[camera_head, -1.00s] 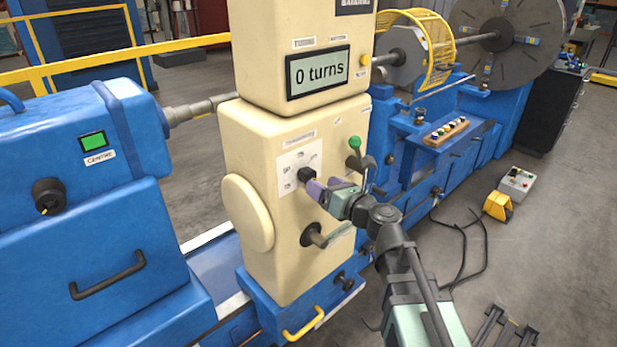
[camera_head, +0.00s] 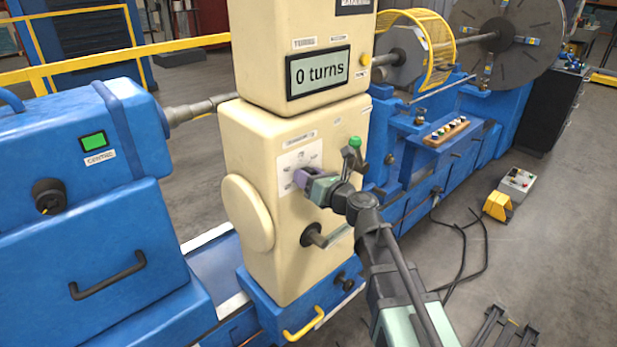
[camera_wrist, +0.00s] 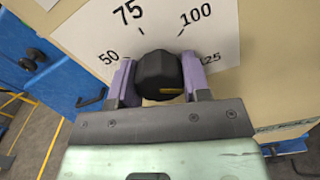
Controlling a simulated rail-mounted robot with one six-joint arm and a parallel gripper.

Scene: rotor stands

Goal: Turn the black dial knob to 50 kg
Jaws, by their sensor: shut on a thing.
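The black dial knob (camera_wrist: 158,72) sits between the two purple fingers of my gripper (camera_wrist: 159,80) in the wrist view. My gripper is shut on it, one finger on each side. A small yellow mark shows on the knob's near side. The white dial plate (camera_wrist: 80,33) around it reads 50, 75, 100 and 125 from left to right. The 50 lies just outside the left finger, and the right finger partly covers the 125. In the head view my gripper (camera_head: 303,176) reaches the dial plate (camera_head: 299,157) on the cream housing and mostly hides the knob.
The display above (camera_head: 320,72) reads 0 turns. A blue machine (camera_head: 85,225) stands at left.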

